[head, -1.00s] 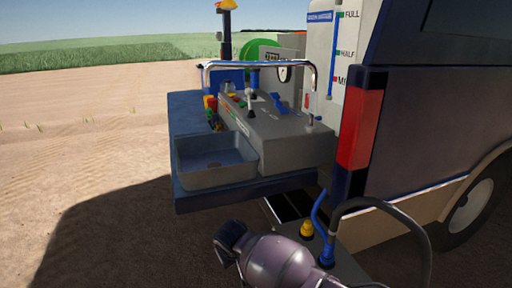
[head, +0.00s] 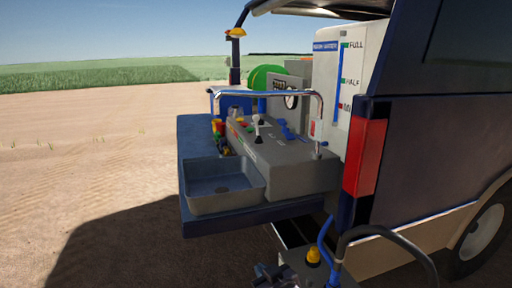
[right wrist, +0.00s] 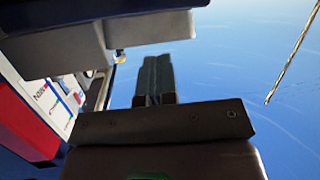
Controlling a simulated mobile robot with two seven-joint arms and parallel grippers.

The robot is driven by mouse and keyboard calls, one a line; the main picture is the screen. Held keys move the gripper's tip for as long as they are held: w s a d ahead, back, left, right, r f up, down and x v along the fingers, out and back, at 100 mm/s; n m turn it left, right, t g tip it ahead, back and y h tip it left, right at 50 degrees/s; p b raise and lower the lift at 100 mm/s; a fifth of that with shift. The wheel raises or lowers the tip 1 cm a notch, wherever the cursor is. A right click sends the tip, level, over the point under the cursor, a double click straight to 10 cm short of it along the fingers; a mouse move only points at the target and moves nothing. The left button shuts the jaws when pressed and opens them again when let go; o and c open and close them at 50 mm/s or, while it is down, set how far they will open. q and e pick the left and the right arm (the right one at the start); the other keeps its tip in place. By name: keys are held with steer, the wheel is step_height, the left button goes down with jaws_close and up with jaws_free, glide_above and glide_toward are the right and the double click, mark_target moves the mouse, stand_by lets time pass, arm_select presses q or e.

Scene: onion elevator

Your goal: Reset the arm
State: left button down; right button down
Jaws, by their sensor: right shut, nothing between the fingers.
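My right gripper (head: 272,275) shows only in part at the bottom edge of the head view, below the rear deck of the vehicle. In the right wrist view its two dark fingers (right wrist: 155,80) are together with nothing between them. They stand out against blue sky, clear of any object. Most of my right arm is out of the head view. My left gripper is not in view.
The vehicle's rear deck carries a grey sink (head: 225,188), a control panel (head: 270,150) with levers and a curved metal pipe (head: 270,92). A red tail light (head: 365,157), blue hose (head: 325,240) and black hose (head: 375,230) are close right. Open dirt ground (head: 80,150) lies left.

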steer(key=s+d+f+m+h, duration=0.2)
steer(key=s+d+f, duration=0.2)
steer(key=s+d, duration=0.4)
steer(key=s+d+f+m+g+h+p, duration=0.1)
steer(key=s+d+f+h, duration=0.1)
steer(key=s+d+f, duration=0.3)
steer(key=s+d+f+m+g+h+p, duration=0.1)
steer(key=s+d+f, duration=0.4)
steer(key=s+d, duration=0.7)
steer(key=s+m+h, duration=0.1)
steer(key=s+h, duration=0.1)
steer(key=s, duration=0.5)
steer(key=shift+s+d+m, duration=0.3)
steer(key=shift+s+d, duration=0.05)
steer(key=shift+f, duration=0.1)
